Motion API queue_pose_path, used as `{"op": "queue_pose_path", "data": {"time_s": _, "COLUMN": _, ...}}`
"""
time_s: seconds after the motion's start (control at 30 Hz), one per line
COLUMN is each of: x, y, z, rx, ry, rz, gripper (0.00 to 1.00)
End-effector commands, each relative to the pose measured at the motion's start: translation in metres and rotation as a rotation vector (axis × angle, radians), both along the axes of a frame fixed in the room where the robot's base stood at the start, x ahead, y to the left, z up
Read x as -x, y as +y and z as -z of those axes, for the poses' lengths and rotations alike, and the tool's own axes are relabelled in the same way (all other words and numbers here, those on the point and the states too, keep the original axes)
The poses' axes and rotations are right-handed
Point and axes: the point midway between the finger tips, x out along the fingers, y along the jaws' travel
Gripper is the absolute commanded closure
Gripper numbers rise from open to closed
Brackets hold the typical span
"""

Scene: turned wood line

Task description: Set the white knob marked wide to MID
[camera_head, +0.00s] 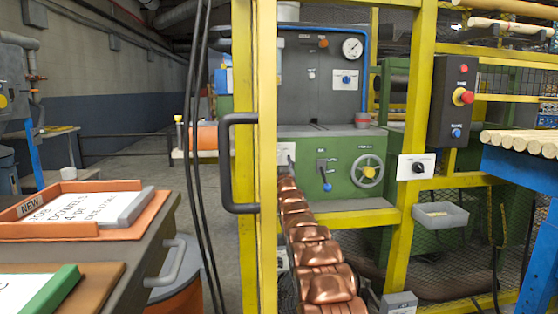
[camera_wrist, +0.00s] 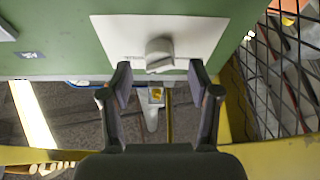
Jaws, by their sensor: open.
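A pale knob (camera_wrist: 159,54) sits on a white plate (camera_wrist: 205,35) on the green machine panel in the wrist view. I cannot read the lettering or its setting. My gripper (camera_wrist: 160,80) is open, with one finger on each side and the knob just beyond and between the tips. The fingers do not appear to touch it. In the head view my arm reaches to the green machine (camera_head: 340,150), where a white plate (camera_head: 284,150) shows partly behind the yellow post. My gripper cannot be made out there.
A yellow post (camera_head: 267,220) with a black handle (camera_head: 228,165) stands just left of my arm. A handwheel (camera_head: 367,171) and a blue-tipped lever (camera_head: 324,172) are to its right. Another plate with a black knob (camera_head: 417,167) is on the yellow frame. Wire mesh (camera_wrist: 275,80) stands right in the wrist view.

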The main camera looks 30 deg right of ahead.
Motion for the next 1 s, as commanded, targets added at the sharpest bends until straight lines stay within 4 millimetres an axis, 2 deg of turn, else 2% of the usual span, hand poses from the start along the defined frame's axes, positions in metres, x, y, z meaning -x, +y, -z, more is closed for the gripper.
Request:
{"op": "queue_pose_path", "data": {"time_s": 0.5, "x": -0.017, "y": -0.007, "z": -0.006, "rx": 0.001, "ry": 0.002, "rz": 0.001, "gripper": 0.39}}
{"op": "queue_pose_path", "data": {"time_s": 1.0, "x": -0.022, "y": -0.009, "z": -0.010, "rx": -0.001, "ry": 0.001, "rz": 0.000, "gripper": 0.39}}
